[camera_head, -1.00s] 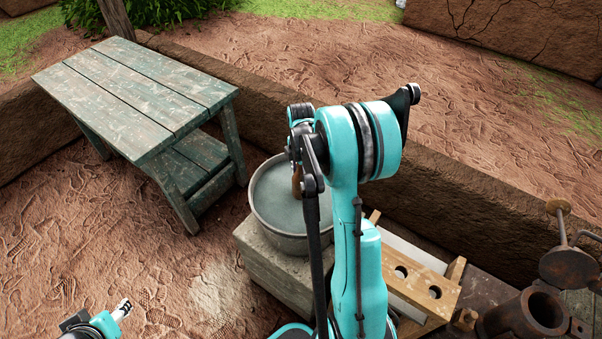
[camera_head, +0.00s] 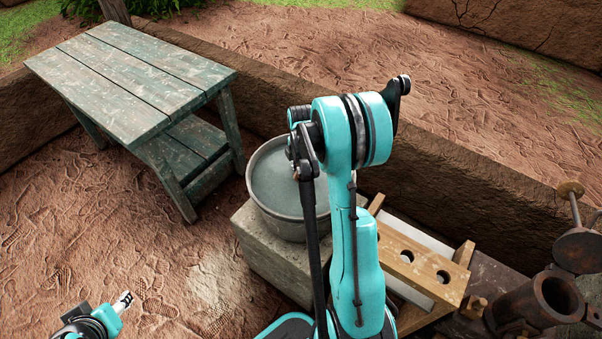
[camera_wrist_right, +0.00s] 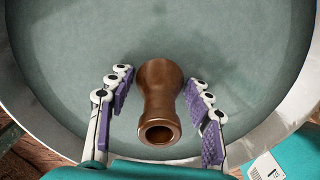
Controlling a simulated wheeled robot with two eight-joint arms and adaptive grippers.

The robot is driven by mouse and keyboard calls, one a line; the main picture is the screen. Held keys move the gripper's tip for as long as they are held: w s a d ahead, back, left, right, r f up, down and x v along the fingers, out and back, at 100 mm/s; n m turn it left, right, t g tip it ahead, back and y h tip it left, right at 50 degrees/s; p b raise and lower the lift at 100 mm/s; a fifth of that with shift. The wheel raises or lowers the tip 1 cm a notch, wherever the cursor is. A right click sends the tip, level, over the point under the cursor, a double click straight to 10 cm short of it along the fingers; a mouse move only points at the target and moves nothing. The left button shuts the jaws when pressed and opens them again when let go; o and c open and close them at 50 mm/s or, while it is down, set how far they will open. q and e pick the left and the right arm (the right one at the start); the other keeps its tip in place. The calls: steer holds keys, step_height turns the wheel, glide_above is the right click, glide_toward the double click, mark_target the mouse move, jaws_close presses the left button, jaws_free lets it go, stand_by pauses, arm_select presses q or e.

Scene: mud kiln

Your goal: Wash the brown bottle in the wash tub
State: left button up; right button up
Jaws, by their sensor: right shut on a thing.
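The brown bottle (camera_wrist_right: 160,100) is at the middle of the right wrist view, its open mouth toward the camera. My right gripper (camera_wrist_right: 158,88) is shut on it, with a purple-padded finger on each side. The grey metal wash tub (camera_head: 258,207) holds greenish-grey water and stands on a stone block. In the right wrist view the bottle is over the water inside the tub rim (camera_wrist_right: 296,88); how deep its far end reaches is unclear. In the head view my right arm hides the bottle. My left gripper (camera_head: 123,301) is low at the left, away from the tub, its fingers too small to judge.
A green weathered wooden table (camera_head: 130,75) stands left of the tub. A wooden rack with round holes (camera_head: 425,270) and a rusty metal vessel (camera_head: 545,303) are at the right. A low mud wall (camera_head: 470,185) runs behind the tub. The dirt floor at left is open.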

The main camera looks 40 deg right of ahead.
steer(key=shift+w+a, duration=0.25)
steer(key=shift+w, duration=0.45)
steer(key=shift+w+a, duration=0.2)
steer(key=shift+w, duration=0.5)
steer(key=s, duration=0.2)
steer(key=s+d, duration=0.1)
steer(key=s, duration=0.2)
steer(key=shift+s+d, duration=0.35)
stand_by(1.8)
step_height(320, 180, up, 18)
steer(key=p, duration=1.2)
steer(key=shift+f+p, duration=0.2)
steer(key=shift+p, duration=0.1)
